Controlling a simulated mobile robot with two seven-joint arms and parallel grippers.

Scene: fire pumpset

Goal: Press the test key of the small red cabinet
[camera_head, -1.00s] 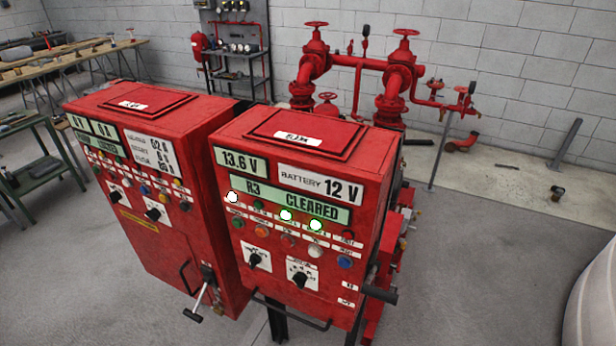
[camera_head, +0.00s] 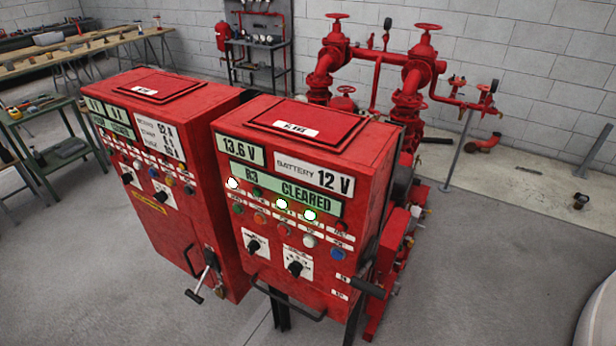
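The small red cabinet (camera_head: 318,262) stands in the middle of the head view, its front facing me at a slant. Its displays read 13.6 V, BATTERY 12 V and R3 CLEARED (camera_head: 285,188). Below them are rows of small lamps and keys; three lamps glow white. The lower row shows a green key (camera_head: 238,208), an orange one (camera_head: 260,218), a reddish one, a white one (camera_head: 310,240) and a blue one (camera_head: 338,253). Their labels are too small to read. Two black rotary switches (camera_head: 295,268) sit lower. Neither of my grippers is in view.
A larger red cabinet (camera_head: 170,225) with a lever handle stands close at the left. Red pipes and valves (camera_head: 410,85) are behind. Workbenches (camera_head: 60,60) stand at the far left. Grey floor (camera_head: 480,270) is open at the right and front.

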